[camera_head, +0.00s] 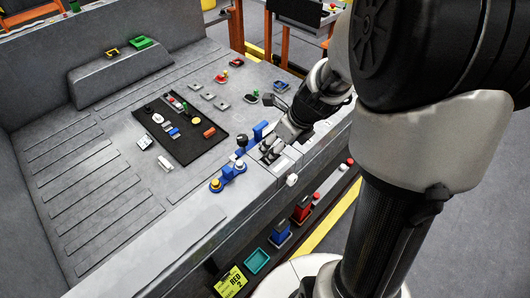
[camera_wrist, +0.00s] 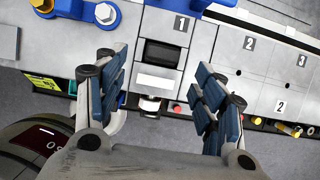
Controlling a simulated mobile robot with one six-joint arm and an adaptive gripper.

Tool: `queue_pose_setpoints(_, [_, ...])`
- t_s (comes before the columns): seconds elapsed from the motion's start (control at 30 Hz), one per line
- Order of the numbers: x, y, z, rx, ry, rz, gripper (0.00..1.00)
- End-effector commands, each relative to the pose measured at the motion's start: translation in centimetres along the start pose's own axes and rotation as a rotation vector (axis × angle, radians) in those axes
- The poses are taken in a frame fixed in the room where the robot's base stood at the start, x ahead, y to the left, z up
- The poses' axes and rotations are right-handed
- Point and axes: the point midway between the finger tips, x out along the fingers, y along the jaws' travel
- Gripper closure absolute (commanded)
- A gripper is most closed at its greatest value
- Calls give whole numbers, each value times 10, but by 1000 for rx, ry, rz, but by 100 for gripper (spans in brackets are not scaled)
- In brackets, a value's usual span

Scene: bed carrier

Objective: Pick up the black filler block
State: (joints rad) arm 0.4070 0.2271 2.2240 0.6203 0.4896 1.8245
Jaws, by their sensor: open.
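A dark rectangular piece (camera_wrist: 162,53) that looks like the black filler block sits in the grey panel below the label "1" in the wrist view. I cannot tell how far it stands out of its slot. My gripper (camera_wrist: 160,94) is open, with one blue-padded finger on each side of the slot area and nothing between them that it grips. In the head view my gripper (camera_head: 271,150) is low over the front edge of the grey bed, and it hides the block there.
A black mat (camera_head: 180,150) with several small parts lies farther back. Blue and red items (camera_head: 302,210) sit below the front edge.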

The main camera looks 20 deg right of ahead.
Motion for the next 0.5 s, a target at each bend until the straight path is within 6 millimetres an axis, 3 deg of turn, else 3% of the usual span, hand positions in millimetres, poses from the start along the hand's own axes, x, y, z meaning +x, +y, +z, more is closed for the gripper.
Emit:
queue_pose_setpoints(0.27, [17, -1, 1, -3, 0, 0, 37])
queue_pose_setpoints(0.5, [54, -3, 3, -3, 1, 2, 37])
